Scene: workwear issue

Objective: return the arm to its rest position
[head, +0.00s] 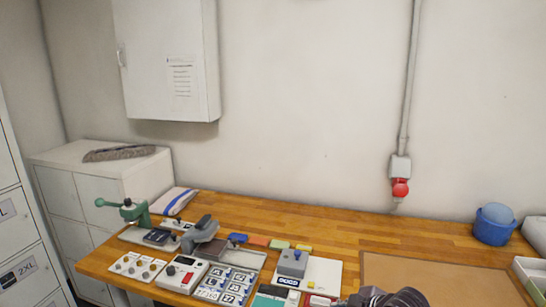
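A dark, ribbed part that looks like my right gripper (385,298) shows at the bottom edge, right of centre. It is mostly cut off by the frame, and its fingers cannot be made out clearly. It is just in front of the wooden workbench's equipment, near a small red item (320,301). My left gripper is not in view.
The wooden workbench (340,234) carries a green hand press (134,212), a grey device (203,232), a control box (182,274), a numbered tray (226,283) and a brown mat (430,281). A wall cabinet (165,60) hangs above.

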